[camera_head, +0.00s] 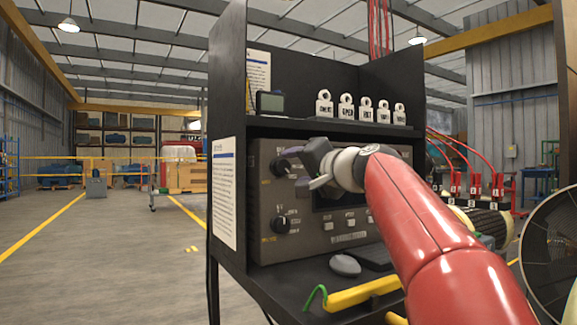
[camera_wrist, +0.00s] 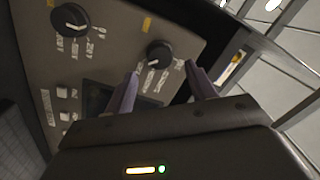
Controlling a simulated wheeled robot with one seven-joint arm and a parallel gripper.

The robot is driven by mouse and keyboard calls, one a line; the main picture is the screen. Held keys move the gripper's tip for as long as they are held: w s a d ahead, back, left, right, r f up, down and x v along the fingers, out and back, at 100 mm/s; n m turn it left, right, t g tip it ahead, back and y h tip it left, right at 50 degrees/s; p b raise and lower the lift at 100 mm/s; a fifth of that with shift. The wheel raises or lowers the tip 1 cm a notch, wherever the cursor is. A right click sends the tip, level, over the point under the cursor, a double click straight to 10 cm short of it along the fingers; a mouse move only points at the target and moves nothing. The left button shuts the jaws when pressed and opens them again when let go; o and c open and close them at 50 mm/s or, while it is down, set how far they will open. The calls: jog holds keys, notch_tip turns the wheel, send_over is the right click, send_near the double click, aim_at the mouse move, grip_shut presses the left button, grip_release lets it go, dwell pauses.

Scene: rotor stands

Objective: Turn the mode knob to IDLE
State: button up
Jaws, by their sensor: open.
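The mode knob (camera_wrist: 159,54) is a round black knob on the grey-brown panel face (camera_head: 335,240), with small white labels beside it in the wrist view. In the head view it is the upper knob (camera_head: 282,167), partly hidden by my gripper (camera_head: 303,168). In the wrist view my gripper (camera_wrist: 162,70) is open, with one finger to each side of the knob and the tips just short of it or beside it. I cannot tell whether they touch it. The labels are too blurred to read, and the knob's setting is unclear.
A second black knob (camera_wrist: 70,20) with voltage-like labels sits on the same panel; it is the lower knob (camera_head: 281,223) in the head view. Several white tags (camera_head: 366,110) stand on the shelf above. A grey mouse (camera_head: 345,264) and a yellow bar (camera_head: 362,294) lie below.

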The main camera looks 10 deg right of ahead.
aim_at(284, 167)
jog(key=shift+p+x, duration=0.6)
jog(key=shift+x, duration=1.65)
jog(key=shift+c, duration=0.3)
jog(key=c, duration=0.9)
